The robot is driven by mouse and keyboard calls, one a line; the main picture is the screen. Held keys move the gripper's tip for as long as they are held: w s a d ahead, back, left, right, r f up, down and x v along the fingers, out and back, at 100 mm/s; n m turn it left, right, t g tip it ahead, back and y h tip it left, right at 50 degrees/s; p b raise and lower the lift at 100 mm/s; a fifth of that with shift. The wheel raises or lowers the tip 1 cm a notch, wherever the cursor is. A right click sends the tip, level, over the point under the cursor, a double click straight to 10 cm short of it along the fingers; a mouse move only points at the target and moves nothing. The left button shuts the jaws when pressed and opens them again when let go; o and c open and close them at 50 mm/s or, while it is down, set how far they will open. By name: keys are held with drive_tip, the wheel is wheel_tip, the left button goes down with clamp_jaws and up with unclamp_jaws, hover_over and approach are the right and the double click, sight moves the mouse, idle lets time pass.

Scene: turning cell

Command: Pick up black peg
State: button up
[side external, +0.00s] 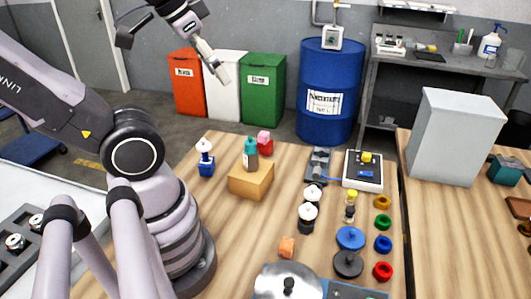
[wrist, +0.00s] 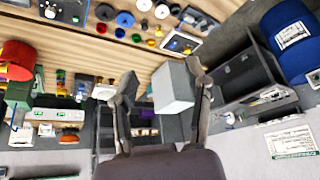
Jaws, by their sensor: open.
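I cannot single out a black peg for certain. A black round piece with a raised knob (side external: 348,264) sits on the wooden table (side external: 225,235) near the front, below a similar blue piece (side external: 350,238). In the wrist view a dark disc (wrist: 105,12) shows at the top, beside a blue disc (wrist: 125,19). My gripper (side external: 220,70) is high above the back of the table, far from these pieces. In the wrist view my gripper (wrist: 162,90) is open with nothing between its fingers; the grey-white box behind them is far off.
Small blue, green, red and orange rings (side external: 383,243) line the table's right side. A tan block (side external: 250,182) holds a teal-capped bottle. A shiny round lid (side external: 285,283) stands at the front. A grey-white box (side external: 455,135) stands on the right table. The table's left-middle is clear.

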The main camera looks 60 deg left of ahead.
drive_tip(key=w+a+f+n+g+h, duration=0.2)
drive_tip(key=w+f+n+g+h, duration=0.1)
drive_tip(key=w+f+n, duration=0.3)
drive_tip(key=w+a+f+n+g+h, duration=0.2)
drive_tip(key=w+f+n+g+h, duration=0.15)
drive_tip(key=w, duration=0.45)
drive_tip(key=w+a+f+n+t+h, duration=0.1)
drive_tip(key=w+a+f+n+h, duration=0.15)
drive_tip(key=f, duration=0.25)
drive_tip(key=w+a+f+n+h, duration=0.1)
drive_tip(key=w+a+f+n, duration=0.15)
drive_tip(key=f, duration=0.25)
drive_tip(key=n+t+h, duration=0.3)
drive_tip(key=n, duration=0.4)
approach(314, 186)
drive_tip(key=shift+m, duration=0.25)
drive_tip(key=x, duration=1)
drive_tip(key=shift+s+f, duration=0.1)
drive_tip(key=shift+c, duration=0.2)
clamp_jaws()
